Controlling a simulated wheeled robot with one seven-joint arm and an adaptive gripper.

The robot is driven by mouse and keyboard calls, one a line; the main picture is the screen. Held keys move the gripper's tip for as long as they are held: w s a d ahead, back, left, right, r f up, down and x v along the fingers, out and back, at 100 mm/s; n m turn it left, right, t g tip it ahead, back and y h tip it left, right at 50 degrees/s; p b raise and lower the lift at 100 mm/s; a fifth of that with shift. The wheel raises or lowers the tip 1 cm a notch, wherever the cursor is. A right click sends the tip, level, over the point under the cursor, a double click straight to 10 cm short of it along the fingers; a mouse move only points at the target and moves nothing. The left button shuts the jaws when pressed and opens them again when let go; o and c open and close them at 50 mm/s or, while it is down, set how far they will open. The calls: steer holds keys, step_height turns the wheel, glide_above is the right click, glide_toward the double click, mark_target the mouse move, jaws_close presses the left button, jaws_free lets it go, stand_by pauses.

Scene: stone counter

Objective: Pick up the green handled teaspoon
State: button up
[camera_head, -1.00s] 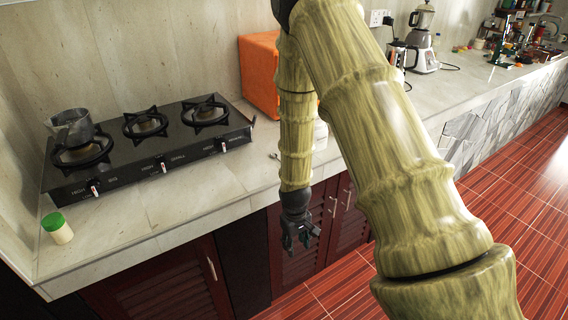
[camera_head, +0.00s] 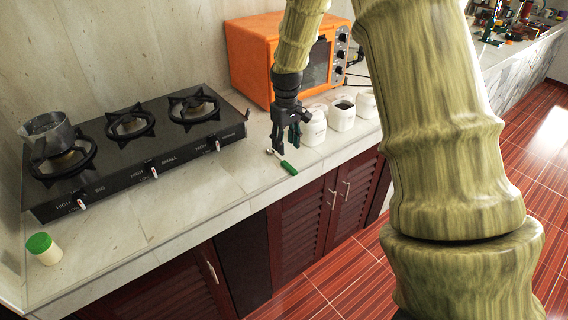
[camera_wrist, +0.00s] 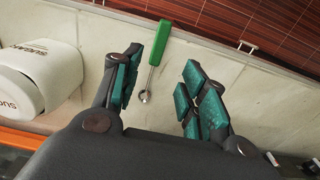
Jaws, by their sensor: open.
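The green handled teaspoon (camera_head: 287,165) lies on the stone counter, right of the stove, with its green handle toward the counter's front edge and its metal bowl toward the wall. In the wrist view the teaspoon (camera_wrist: 158,45) shows whole, its bowl between the spread fingers and its handle beyond the fingertips. My gripper (camera_head: 286,146) is above the counter, close to the bowl end, pointing down. In the wrist view my gripper (camera_wrist: 160,80) is open with nothing between its green pads. The height of the fingers above the spoon is hard to tell.
White canisters (camera_head: 313,126) stand just right of my gripper, also large in the wrist view (camera_wrist: 40,75). An orange oven (camera_head: 262,55) stands behind. A green-lidded jar (camera_head: 43,249) stands at the front left.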

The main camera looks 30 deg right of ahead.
mark_target(286, 163)
steer(key=f, duration=0.3)
steer(key=shift+w+d+f, duration=0.1)
steer(key=shift+w+f, duration=0.1)
steer(key=shift+w, duration=0.15)
steer(key=shift+s+f+p, duration=0.25)
steer(key=shift+f+p, duration=0.35)
steer(key=shift+p, duration=0.05)
steer(key=f, duration=0.1)
steer(key=f+p, duration=0.1)
steer(key=f, duration=0.1)
steer(key=shift+w+d, duration=0.15)
steer(key=shift+w, duration=0.2)
steer(key=shift+s+f, duration=0.15)
steer(key=shift+f, duration=0.25)
steer(key=c, duration=0.9)
